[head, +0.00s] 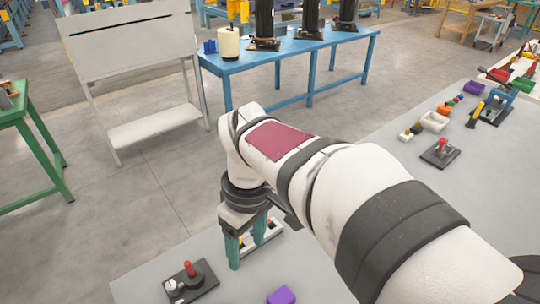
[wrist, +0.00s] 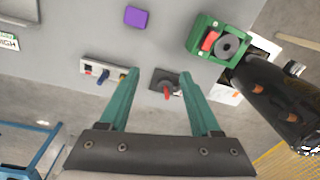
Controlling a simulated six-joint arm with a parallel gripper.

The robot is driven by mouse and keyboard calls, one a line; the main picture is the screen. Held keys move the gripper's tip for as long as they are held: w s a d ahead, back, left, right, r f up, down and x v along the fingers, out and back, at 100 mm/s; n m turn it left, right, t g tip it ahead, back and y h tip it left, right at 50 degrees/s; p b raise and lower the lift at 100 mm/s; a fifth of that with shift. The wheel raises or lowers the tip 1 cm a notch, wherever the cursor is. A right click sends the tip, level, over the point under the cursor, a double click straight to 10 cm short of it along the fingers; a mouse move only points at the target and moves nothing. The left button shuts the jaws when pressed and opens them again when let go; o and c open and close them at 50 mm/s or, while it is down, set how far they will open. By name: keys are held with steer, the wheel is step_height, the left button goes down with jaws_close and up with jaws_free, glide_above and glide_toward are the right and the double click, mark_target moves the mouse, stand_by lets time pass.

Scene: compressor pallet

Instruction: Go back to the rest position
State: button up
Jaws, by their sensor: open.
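My gripper (head: 252,243) hangs at the end of my white arm, pointing down over the near part of the grey table. Its two teal fingers are apart, with nothing held between them. In the wrist view my gripper (wrist: 157,73) shows the same open fingers. A black plate with a red-tipped lever (wrist: 166,87) appears between them, and no contact can be made out. A pale panel with a blue lever (wrist: 101,73) shows beside the left fingertip. My arm hides part of the table in the head view.
A black base with a red knob (head: 189,280) and a purple block (head: 281,296) lie near the front. The wrist view shows a green fixture (wrist: 215,42) and a black cylindrical body (wrist: 282,98).

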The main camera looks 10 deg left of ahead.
steer(key=shift+s+d, duration=0.1)
steer(key=shift+d, duration=0.15)
steer(key=s+d+f+m+y, duration=0.1)
steer(key=s+d+f+m, duration=0.2)
steer(key=s+d+m, duration=1.1)
steer(key=s+m, duration=0.1)
steer(key=m, duration=0.2)
steer(key=shift+d, duration=0.1)
